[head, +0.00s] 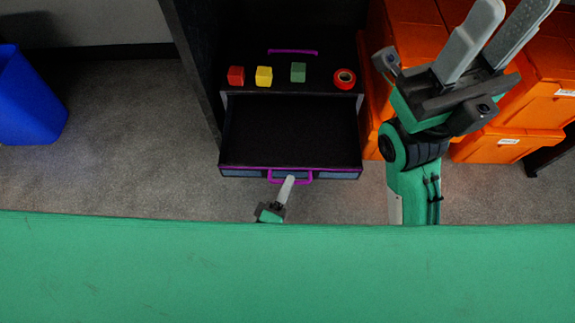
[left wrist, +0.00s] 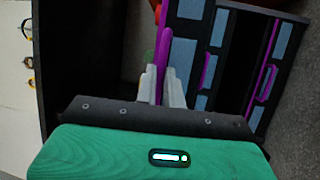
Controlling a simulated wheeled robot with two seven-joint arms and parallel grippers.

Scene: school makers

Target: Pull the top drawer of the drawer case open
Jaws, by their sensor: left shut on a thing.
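The black drawer case (head: 290,93) stands at the centre of the head view, with small things on its top. Its top drawer (head: 290,130) is pulled well out, and the inside that shows is dark and empty. The drawer's purple handle (head: 272,177) is on its front edge and also shows in the left wrist view (left wrist: 163,50). My left gripper (head: 287,184) is shut on this handle, with a finger on each side of it in the left wrist view (left wrist: 162,84). My right gripper (head: 515,12) is raised at the upper right, open and empty.
On the case top are a red block (head: 236,75), a yellow block (head: 264,76), a green block (head: 298,72) and a red tape roll (head: 344,78). Orange crates (head: 535,85) stack at the right. A blue bin (head: 25,100) stands left. Carpet between bin and case is free.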

